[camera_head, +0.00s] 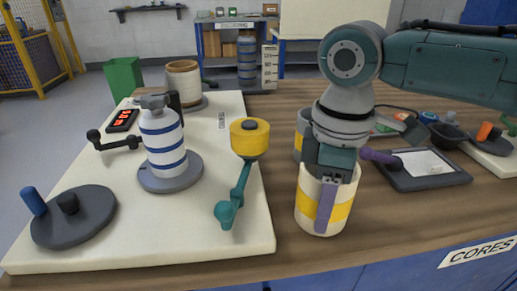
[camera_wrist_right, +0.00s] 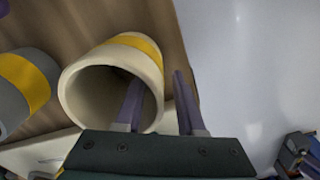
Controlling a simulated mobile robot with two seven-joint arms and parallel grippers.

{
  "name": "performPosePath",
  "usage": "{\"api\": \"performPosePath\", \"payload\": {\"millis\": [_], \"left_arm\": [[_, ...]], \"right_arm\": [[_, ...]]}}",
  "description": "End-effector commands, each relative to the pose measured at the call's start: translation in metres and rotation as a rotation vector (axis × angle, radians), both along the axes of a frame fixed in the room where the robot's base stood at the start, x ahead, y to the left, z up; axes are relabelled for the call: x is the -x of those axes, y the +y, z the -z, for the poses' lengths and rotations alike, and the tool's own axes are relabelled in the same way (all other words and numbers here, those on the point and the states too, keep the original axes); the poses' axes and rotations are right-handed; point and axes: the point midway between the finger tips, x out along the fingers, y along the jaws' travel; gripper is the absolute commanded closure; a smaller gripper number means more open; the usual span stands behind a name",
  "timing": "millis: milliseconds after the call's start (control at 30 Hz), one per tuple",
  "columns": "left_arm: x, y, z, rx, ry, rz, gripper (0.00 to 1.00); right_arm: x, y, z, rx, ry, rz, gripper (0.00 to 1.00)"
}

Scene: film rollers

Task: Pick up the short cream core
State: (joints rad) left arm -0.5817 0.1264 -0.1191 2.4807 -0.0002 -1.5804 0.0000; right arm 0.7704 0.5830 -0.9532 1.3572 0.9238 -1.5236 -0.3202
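The short cream core (camera_head: 308,207), a hollow cylinder with a yellow band, stands upright on the wooden bench. In the right wrist view the cream core (camera_wrist_right: 112,60) shows its open mouth. My right gripper (camera_head: 328,188) is lowered over its near wall. In the wrist view the right gripper (camera_wrist_right: 160,92) has one purple finger inside the bore and the other outside. The fingers are apart, with a gap visible between the outer finger and the wall. The inner fingertip is hidden in the head view. My left gripper is not in view.
A grey core with a yellow band (camera_wrist_right: 25,82) stands close beside the cream one; in the head view this grey core (camera_head: 301,128) is partly hidden behind my wrist. A cream board (camera_head: 110,240) with rollers lies left. A dark tablet (camera_head: 430,181) lies right.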

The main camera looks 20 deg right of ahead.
Motion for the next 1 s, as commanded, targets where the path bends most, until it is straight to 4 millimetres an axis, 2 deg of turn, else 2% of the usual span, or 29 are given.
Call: {"api": "performPosePath", "payload": {"millis": [33,100,333,700,1000], "left_arm": [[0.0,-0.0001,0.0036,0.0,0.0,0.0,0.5],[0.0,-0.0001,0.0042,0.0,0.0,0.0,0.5],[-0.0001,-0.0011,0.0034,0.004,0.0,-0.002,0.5],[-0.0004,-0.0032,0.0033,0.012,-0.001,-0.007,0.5],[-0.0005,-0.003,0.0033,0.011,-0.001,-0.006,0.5]], "right_arm": [[0.0004,0.0002,0.0081,0.001,0.002,-0.001,0.62],[0.0001,0.0001,0.0121,0.001,0.0,-0.001,0.62],[-0.0001,-0.0002,0.0125,0.001,-0.002,-0.001,0.62],[-0.0001,-0.0001,0.0122,0.001,-0.002,-0.001,1.0],[-0.0001,-0.0001,0.0121,0.001,-0.002,-0.001,1.0]]}}
